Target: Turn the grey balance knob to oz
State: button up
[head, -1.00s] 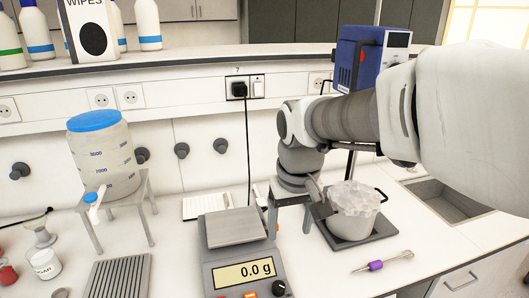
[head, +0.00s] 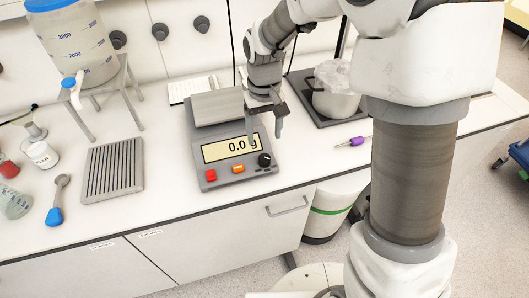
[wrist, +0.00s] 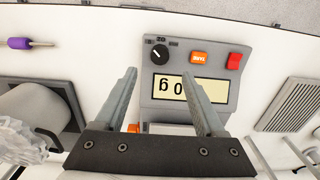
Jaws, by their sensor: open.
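The balance (head: 222,183) stands on the bench with a metal pan and a lit display (head: 230,148) reading 0.0 g. Its round knob (head: 264,159) looks dark, nearly black, at the right of the front panel. In the wrist view the knob (wrist: 160,55) has a white pointer line slanting to the upper left, and small labels beyond it that I cannot read. My gripper (head: 264,130) is open and empty above the display's right end, just behind the knob. In the wrist view the knob lies beyond and between the spread fingertips (wrist: 159,74), not touched.
An orange button (head: 238,169) and a red button (head: 211,176) sit left of the knob. A pot of ice (head: 331,100) stands on a dark plate to the right, near a purple-handled tool (head: 356,141). A ribbed rack (head: 113,166) lies left. The bench front is clear.

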aim_at(264, 157)
notch_tip(264, 157, down, 9)
jog(key=shift+r, duration=0.1)
dwell(0.3)
grip_shut()
